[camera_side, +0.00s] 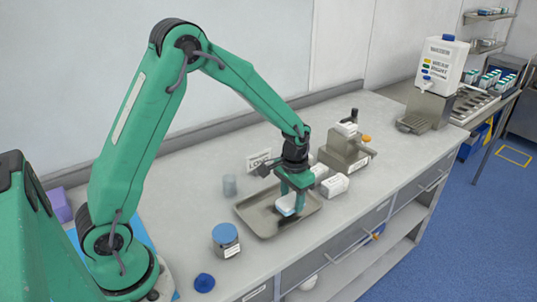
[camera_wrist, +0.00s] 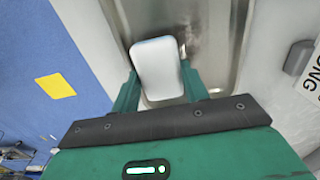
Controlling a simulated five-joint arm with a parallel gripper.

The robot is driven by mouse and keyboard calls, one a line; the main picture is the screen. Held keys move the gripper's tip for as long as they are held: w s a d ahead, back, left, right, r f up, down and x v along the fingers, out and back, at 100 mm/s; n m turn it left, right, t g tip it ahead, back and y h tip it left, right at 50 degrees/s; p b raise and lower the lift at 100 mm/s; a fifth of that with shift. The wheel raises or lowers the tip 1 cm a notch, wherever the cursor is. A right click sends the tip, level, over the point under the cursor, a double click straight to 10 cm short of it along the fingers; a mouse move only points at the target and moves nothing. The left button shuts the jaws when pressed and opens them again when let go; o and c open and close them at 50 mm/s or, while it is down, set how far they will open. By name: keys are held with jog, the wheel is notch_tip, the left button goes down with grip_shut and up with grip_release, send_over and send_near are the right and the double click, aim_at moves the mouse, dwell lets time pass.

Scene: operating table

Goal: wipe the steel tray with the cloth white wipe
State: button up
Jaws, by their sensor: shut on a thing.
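The steel tray (camera_side: 262,227) lies on the bench top in front of my arm, and part of it fills the top of the wrist view (camera_wrist: 201,38). The white wipe (camera_side: 287,204) is a pale folded pad at the tray's right part. In the wrist view the wipe (camera_wrist: 157,68) sits between the two green fingers of my gripper (camera_wrist: 160,85). My gripper (camera_side: 291,205) points down over the tray and is shut on the wipe. The wipe is low at the tray floor; I cannot tell whether it touches. Dark smudges show on the tray beyond the wipe in the wrist view.
A jar with a blue lid (camera_side: 226,240) and a blue cap (camera_side: 204,283) stand near the front edge. A clear cup (camera_side: 230,185) is behind the tray. A white box (camera_side: 334,185) and a grey metal device (camera_side: 347,150) stand right of the tray.

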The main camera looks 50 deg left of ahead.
aim_at(283, 203)
jog(key=shift+f, duration=0.95)
jog(key=shift+a+f, duration=0.3)
jog(key=shift+a, duration=3)
jog(key=shift+s+a, duration=0.1)
jog(key=shift+a, duration=0.2)
jog(key=shift+s+d, duration=0.15)
jog(key=shift+s, duration=0.55)
jog(key=shift+d, duration=3.5)
jog(key=shift+s, duration=0.7)
jog(key=shift+a, duration=3.5)
jog(key=shift+a+r, duration=0.1)
jog(key=shift+r, duration=0.1)
notch_tip(283, 203, up, 8)
jog(key=shift+f, duration=0.15)
jog(key=shift+s, duration=0.1)
